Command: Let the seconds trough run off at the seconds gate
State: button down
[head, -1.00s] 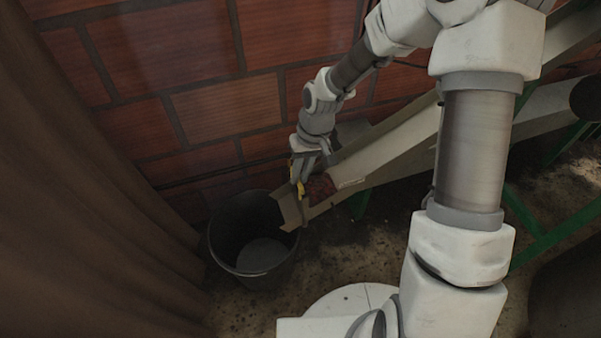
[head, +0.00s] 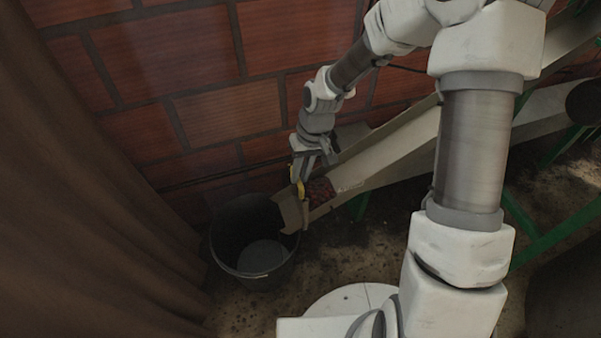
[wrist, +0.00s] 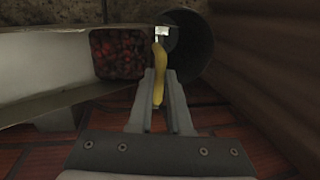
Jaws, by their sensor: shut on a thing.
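The seconds trough (head: 395,160) slopes down from the right to its low end over a dark bucket (head: 255,262). Red cherries (head: 320,190) lie heaped in its low end, and they also show in the wrist view (wrist: 118,53). The seconds gate has a yellow handle (head: 298,187), seen in the wrist view (wrist: 159,75) between my fingers. My gripper (head: 305,172) is shut on this handle; the fingers (wrist: 160,100) clasp it from both sides. The cherries stop at the gate. I see no cherries in the bucket, though its inside is dark.
A brick wall (head: 180,60) stands close behind the trough. A brown curtain (head: 80,200) hangs at the left, near the bucket. Green legs (head: 545,235) stand under the trough at the right. Some bare floor (head: 345,255) shows in front of the bucket.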

notch_tip(320, 180, up, 5)
jog(key=p, duration=0.3)
jog(key=shift+f, duration=0.1)
jog(key=c, duration=0.8)
grip_release()
jog(key=shift+f, duration=0.1)
jog(key=shift+c, duration=0.2)
jog(key=d+r+p, duration=0.3)
jog(key=r+p, duration=0.2)
jog(key=r, duration=1.2)
jog(key=shift+w+d, duration=0.15)
jog(key=shift+w, duration=0.3)
